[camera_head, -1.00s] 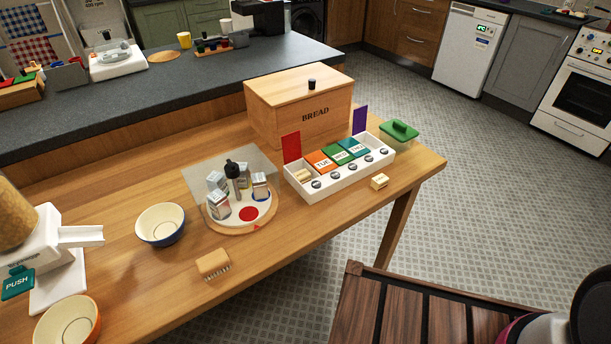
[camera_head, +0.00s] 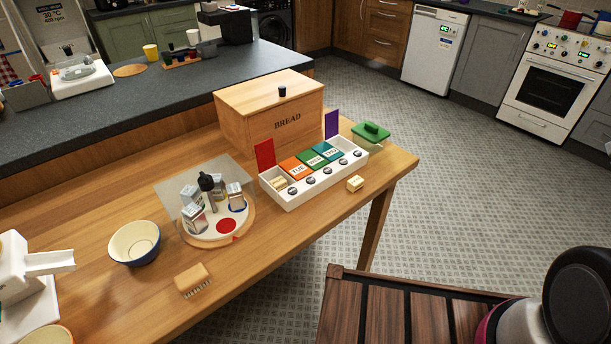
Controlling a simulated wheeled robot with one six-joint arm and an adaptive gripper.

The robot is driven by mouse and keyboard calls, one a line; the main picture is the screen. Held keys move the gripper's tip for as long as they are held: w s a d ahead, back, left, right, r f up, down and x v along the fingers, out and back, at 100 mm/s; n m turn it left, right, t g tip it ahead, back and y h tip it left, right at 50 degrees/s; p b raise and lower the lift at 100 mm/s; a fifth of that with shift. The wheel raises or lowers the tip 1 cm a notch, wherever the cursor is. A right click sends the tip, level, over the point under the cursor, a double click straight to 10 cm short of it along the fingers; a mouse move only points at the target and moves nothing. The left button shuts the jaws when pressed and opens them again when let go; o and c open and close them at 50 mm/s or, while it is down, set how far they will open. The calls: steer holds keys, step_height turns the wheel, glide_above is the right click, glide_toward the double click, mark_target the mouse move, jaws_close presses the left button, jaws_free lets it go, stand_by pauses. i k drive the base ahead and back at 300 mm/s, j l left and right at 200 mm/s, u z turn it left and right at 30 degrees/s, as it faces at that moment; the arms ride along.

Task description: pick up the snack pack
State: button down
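A small cream-coloured block-like pack (camera_head: 355,184) with faint dark markings lies on the wooden table, just in front of the right end of a white compartment tray (camera_head: 296,203). A similar cream piece (camera_head: 280,184) sits in the tray's leftmost compartment. I cannot tell for certain from its markings which is the snack pack. Coloured lids marked TUE, WED and THU cover the middle compartments, and a red flap and a purple flap stand upright at the ends. My gripper is not in view; only a dark rounded part of my arm shows at the lower right.
A wooden bread box (camera_head: 268,112) stands behind the tray, and a green-lidded container (camera_head: 370,136) to its right. A round turntable (camera_head: 246,232) with small cartons and a dark bottle, a brush (camera_head: 192,279) and a bowl (camera_head: 135,243) stand left. Floor beyond the table's right edge is clear.

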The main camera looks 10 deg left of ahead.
mark_target(280, 183)
steer(key=j+u, duration=0.15)
steer(key=u, duration=0.3)
steer(key=j+u, duration=0.1)
steer(key=u, duration=0.35)
steer(key=i+u, duration=0.1)
steer(key=u, duration=0.35)
